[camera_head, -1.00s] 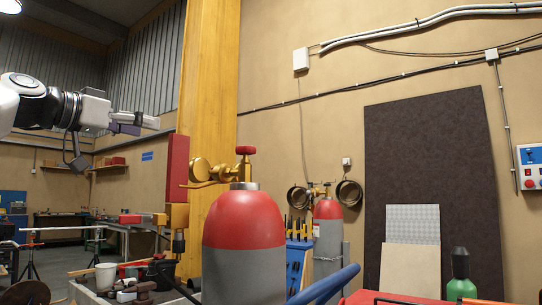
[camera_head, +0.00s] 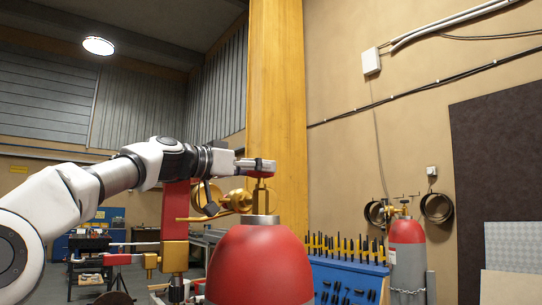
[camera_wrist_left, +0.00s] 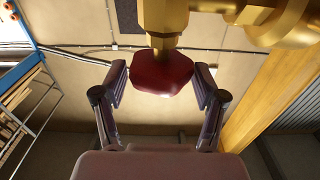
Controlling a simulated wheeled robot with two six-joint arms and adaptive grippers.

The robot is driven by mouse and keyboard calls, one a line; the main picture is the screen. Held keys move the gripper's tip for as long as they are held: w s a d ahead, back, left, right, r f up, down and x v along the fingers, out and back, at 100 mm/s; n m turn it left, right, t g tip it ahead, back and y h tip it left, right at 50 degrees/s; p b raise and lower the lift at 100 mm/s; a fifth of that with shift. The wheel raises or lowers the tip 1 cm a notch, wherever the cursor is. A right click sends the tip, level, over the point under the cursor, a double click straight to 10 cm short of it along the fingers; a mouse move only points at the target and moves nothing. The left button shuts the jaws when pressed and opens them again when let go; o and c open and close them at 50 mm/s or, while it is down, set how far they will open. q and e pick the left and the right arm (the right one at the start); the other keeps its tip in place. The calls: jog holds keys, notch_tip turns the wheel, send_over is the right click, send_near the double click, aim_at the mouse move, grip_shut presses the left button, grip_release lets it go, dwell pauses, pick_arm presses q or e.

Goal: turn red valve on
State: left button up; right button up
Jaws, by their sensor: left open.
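The red valve knob (camera_wrist_left: 163,73) sits on the brass stem of a gas cylinder's valve. In the left wrist view it lies between the two fingers of my left gripper (camera_wrist_left: 161,84), with a gap on each side. In the head view my left gripper (camera_head: 260,167) is at the top of the brass valve, above the red-topped cylinder (camera_head: 262,265), and hides most of the knob. The fingers are open around the knob. The brass gauges (camera_head: 236,201) stick out to the left of the stem. My right gripper is not in view.
A yellow column (camera_head: 276,100) stands behind the cylinder. A blue rack of tools (camera_head: 345,280) and a second red-topped cylinder (camera_head: 407,255) stand to the right. Red and yellow equipment (camera_head: 175,225) is close on the left, below my left arm.

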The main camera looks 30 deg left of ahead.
pick_arm(q)
jog(key=x, duration=0.4)
jog(key=shift+w+f, duration=0.1)
jog(key=shift+f, duration=0.1)
jog(key=shift+s+a+r, duration=0.1)
jog(key=shift+s+a, duration=0.1)
jog(key=shift+s, duration=0.3)
jog(key=c, duration=0.9)
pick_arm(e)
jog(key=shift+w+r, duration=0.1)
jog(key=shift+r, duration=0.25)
